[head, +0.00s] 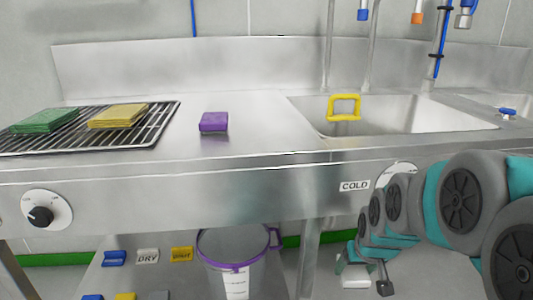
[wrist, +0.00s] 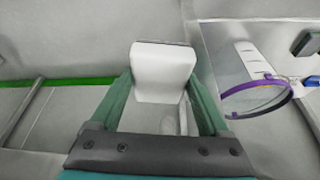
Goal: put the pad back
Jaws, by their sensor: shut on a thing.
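My gripper (wrist: 162,82) is shut on a white block-like pad (wrist: 163,62), which sits between its two green fingers in the wrist view. In the head view the white pad (head: 355,276) is low, in front of the sink unit and below the COLD label. A purple pad (head: 213,122) lies on the steel counter. A folded green cloth or pad (head: 45,121) and a yellow one (head: 118,116) lie on the wire rack (head: 160,122) at the left.
A yellow frame-shaped thing (head: 344,108) stands at the sink basin (head: 400,117). Below the counter, a bucket with a purple rim (head: 236,264) stands near blue, white DRY (head: 148,256) and yellow labels. A control knob (head: 41,216) is on the left front panel. The counter around the purple pad is clear.

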